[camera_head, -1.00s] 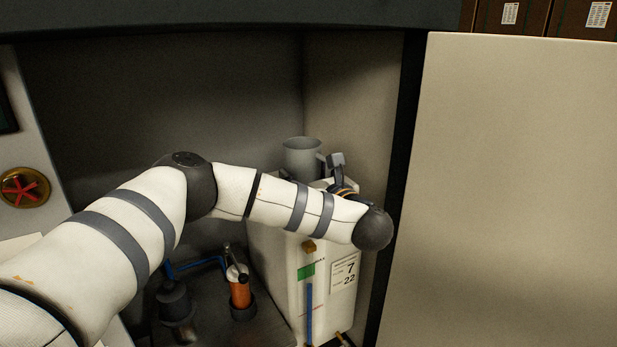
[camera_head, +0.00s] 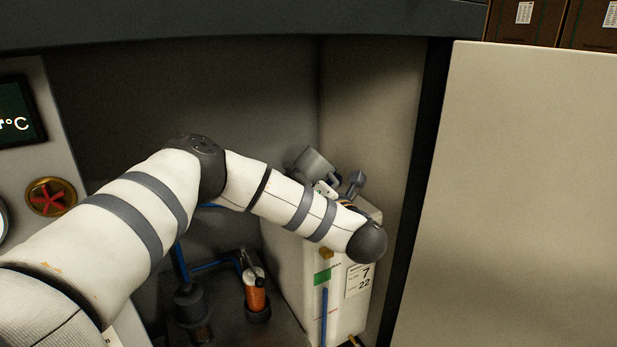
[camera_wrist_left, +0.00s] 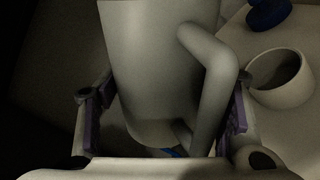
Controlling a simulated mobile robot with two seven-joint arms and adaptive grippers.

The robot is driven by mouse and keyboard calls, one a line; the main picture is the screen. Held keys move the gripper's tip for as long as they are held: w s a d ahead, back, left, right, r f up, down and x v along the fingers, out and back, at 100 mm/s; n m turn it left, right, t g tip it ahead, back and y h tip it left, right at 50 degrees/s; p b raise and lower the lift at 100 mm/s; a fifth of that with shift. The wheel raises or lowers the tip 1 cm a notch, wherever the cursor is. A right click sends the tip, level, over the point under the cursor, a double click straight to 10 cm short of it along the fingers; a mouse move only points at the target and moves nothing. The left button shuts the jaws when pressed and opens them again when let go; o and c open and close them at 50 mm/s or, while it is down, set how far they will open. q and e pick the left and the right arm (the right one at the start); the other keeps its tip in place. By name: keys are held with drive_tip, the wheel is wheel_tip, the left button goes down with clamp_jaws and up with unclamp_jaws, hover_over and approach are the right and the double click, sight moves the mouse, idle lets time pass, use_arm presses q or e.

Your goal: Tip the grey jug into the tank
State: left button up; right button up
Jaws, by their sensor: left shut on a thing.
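The grey jug (camera_head: 316,165) is tilted over the top of the white tank (camera_head: 296,262) in the head view, partly hidden behind my left wrist. My left gripper (camera_head: 340,184) is shut on the jug. In the left wrist view the jug (camera_wrist_left: 150,55) and its handle (camera_wrist_left: 222,62) lie between the fingers of the left gripper (camera_wrist_left: 163,112). A round open neck (camera_wrist_left: 280,78) on the pale tank top stands beside the right finger. I cannot tell whether anything flows from the jug. My right gripper is out of view.
A blue cap (camera_wrist_left: 268,13) lies on the tank top beyond the neck. An orange-bodied pump part (camera_head: 255,297) and blue pipes (camera_head: 212,264) stand left of the tank. The cabinet's side wall (camera_head: 372,120) is close on the right. A panel with a red knob (camera_head: 51,197) is at left.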

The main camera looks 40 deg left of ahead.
sight(317, 174)
use_arm(q)
drive_tip(key=m, duration=0.4)
drive_tip(key=shift+r+m, duration=0.3)
drive_tip(key=shift+r, duration=0.05)
drive_tip(key=shift+w+d+r+m, duration=0.15)
drive_tip(key=shift+r+m, duration=0.25)
drive_tip(key=shift+m, duration=0.1)
drive_tip(key=shift+w+r+m, duration=0.15)
drive_tip(key=shift+r+m, duration=0.05)
drive_tip(key=shift+m, duration=0.4)
drive_tip(key=shift+w+d+r+m+p, duration=0.15)
drive_tip(key=shift+w+r+m+p, duration=0.1)
drive_tip(key=shift+m, duration=0.45)
drive_tip(key=shift+w+d+r+m+p, duration=0.1)
drive_tip(key=shift+w+r+m+p, duration=0.1)
drive_tip(key=shift+m, duration=0.5)
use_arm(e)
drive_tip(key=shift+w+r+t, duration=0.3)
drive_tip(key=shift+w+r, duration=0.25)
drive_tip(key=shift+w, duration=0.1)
use_arm(q)
drive_tip(key=shift+s+f, duration=0.1)
idle(1.0)
